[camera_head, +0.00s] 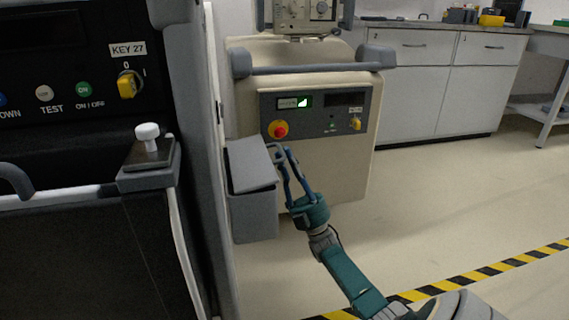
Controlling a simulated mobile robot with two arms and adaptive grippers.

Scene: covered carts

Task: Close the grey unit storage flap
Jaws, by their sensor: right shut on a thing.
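Where exactly the fingers touch the flap is partly hidden. My left gripper is not in view.
The dark unit (75,75) with labelled buttons and a yellow key switch fills the left. A beige cart (330,170) with a red button stands just behind the box. White cabinets (450,95) line the back. Open floor (470,200) with a striped line lies at the right.

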